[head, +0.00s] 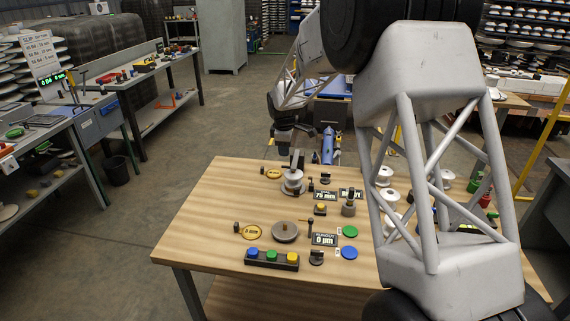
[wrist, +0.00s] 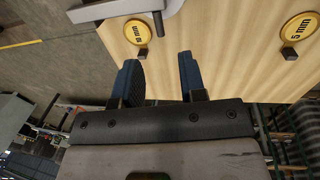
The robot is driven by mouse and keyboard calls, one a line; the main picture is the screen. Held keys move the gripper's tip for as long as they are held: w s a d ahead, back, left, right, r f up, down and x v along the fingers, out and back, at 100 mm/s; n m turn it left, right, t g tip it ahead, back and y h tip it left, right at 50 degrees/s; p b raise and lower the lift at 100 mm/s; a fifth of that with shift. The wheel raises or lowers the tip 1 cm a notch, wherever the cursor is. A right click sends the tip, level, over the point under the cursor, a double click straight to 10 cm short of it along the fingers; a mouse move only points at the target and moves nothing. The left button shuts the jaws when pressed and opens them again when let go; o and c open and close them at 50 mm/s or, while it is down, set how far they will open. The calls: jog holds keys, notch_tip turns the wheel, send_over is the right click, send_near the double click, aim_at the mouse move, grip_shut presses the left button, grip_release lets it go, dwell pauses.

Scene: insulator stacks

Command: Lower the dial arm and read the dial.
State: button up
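My gripper (head: 284,137) hangs above the far left edge of the wooden table in the head view. In the wrist view its two blue fingers (wrist: 158,75) stand apart with nothing between them. A display marked RUNOUT (head: 323,238) reads 0 µm on the table. A small dark post (head: 310,228) with a thin arm beside it stands next to this display; I cannot tell whether that arm is raised or lowered. A round grey plate (head: 285,232) lies left of them. In the wrist view a grey bar (wrist: 115,8) with a dark pin shows beyond the fingers; I cannot tell which part it is.
The table's left side is clear.

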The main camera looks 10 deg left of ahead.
jog(key=shift+w+a+f, duration=0.1)
jog(key=shift+f, duration=0.05)
dwell(0.3)
jog(key=shift+w+f, duration=0.2)
jog(key=shift+f, duration=1.05)
jog(key=shift+w+f, duration=0.2)
jog(key=shift+f, duration=1.05)
jog(key=shift+w+f, duration=0.2)
jog(key=shift+f, duration=1.05)
grip_shut()
